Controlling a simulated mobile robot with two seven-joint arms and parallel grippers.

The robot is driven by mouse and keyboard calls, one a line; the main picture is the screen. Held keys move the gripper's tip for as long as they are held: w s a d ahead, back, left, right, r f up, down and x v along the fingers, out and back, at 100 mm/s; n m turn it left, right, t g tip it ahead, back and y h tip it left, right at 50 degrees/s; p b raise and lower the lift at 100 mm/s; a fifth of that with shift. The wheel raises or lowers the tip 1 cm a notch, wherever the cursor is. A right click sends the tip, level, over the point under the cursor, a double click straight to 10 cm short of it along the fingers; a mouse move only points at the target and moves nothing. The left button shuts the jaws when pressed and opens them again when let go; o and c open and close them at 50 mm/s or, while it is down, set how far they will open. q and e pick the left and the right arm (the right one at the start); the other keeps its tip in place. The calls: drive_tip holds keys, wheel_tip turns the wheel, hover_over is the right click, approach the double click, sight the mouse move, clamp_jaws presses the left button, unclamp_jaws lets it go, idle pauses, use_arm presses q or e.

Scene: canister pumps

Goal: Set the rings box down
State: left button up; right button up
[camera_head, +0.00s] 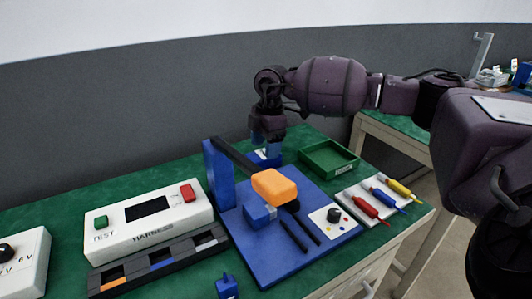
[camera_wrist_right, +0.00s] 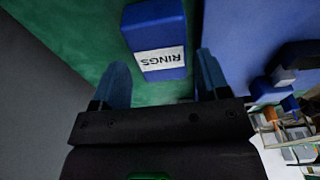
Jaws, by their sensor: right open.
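The rings box (camera_wrist_right: 155,22) is blue with a white label reading RINGS. In the right wrist view it sits on the green table top, just beyond and between my fingertips. My left gripper is not in view.
A blue fixture board (camera_head: 277,258) with an orange-topped clamp stands directly in front of the box. A green tray (camera_head: 329,156) is to its right. A white holder with several screwdrivers (camera_head: 380,200) and a white harness tester (camera_head: 148,223) flank the board. Green table behind the tester is clear.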

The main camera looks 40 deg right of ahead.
use_arm(q)
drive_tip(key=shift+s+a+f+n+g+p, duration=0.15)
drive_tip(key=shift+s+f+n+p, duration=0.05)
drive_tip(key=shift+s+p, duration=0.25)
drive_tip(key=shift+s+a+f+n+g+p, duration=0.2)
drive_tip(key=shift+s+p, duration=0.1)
drive_tip(key=shift+p, duration=0.15)
use_arm(e)
wheel_tip(320, 180, up, 8)
drive_tip(key=shift+s+d+r, duration=0.15)
drive_tip(key=shift+d+r, duration=0.05)
drive_tip(key=shift+d, duration=0.25)
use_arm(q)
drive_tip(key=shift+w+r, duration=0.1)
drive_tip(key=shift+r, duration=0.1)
